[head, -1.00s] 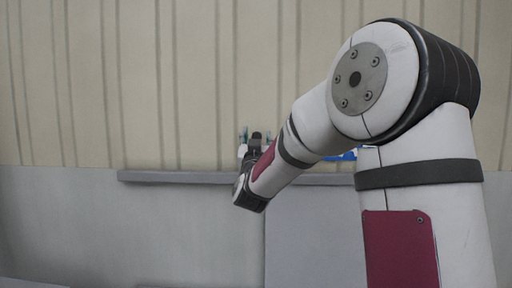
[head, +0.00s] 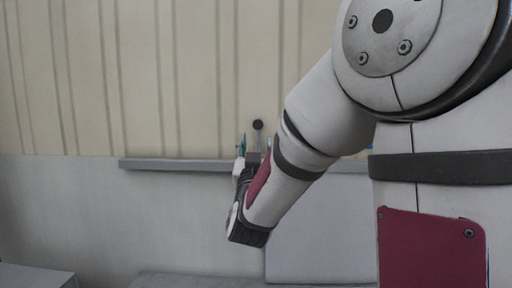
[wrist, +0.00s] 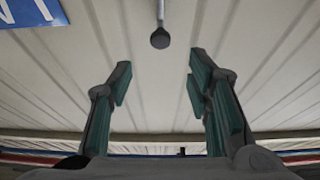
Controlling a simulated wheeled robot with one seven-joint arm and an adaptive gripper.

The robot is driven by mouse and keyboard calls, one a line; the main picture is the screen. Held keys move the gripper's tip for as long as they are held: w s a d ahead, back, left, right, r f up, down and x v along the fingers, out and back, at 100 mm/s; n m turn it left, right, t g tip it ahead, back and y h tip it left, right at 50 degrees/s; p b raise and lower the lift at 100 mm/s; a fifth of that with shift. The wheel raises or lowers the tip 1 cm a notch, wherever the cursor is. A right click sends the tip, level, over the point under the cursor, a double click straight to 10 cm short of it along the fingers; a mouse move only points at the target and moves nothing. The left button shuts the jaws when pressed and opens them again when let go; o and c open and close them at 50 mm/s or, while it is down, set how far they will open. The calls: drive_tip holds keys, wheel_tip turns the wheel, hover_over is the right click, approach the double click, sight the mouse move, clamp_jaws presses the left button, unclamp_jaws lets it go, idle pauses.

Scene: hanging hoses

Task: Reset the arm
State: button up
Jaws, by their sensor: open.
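My gripper (wrist: 158,80) is open in the wrist view. Its two dark fingers with green pads stand wide apart, and nothing is between them. In the head view my gripper (head: 255,147) is small and partly hidden by my own wrist, in front of the wall near the ledge. My arm is bent and fills the right side of the head view. A thin grey rod with a dark round end (wrist: 160,39) shows beyond the fingertips in the wrist view, apart from them. A dark round knob (head: 258,124) shows just above my gripper in the head view.
A grey ledge (head: 180,164) runs along the ribbed beige wall (head: 100,80), above a grey lower wall (head: 150,215). A blue sign with white marks (wrist: 32,12) is at the wrist view's upper left. Grey surfaces (head: 35,276) show at the bottom left of the head view.

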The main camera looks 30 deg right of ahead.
idle(0.3)
drive_tip(key=s+a+f+n+g+y, duration=0.25)
drive_tip(key=a+f+y, duration=0.2)
drive_tip(key=a, duration=0.25)
drive_tip(key=s+a+f+n+g+y, duration=0.2)
drive_tip(key=a+f+n+y, duration=0.15)
drive_tip(key=a+y, duration=0.3)
drive_tip(key=s+a+f+g, duration=0.1)
drive_tip(key=s+f+g, duration=0.3)
drive_tip(key=s, duration=0.7)
drive_tip(key=s+a+f+g+y+b, duration=0.1)
drive_tip(key=s+f+g, duration=0.3)
drive_tip(key=s, duration=0.7)
drive_tip(key=shift+s+a+f+n+g+y+b, duration=0.15)
drive_tip(key=shift+f+n+g+y+b, duration=0.15)
drive_tip(key=shift+n+g, duration=0.1)
drive_tip(key=shift+r, duration=0.1)
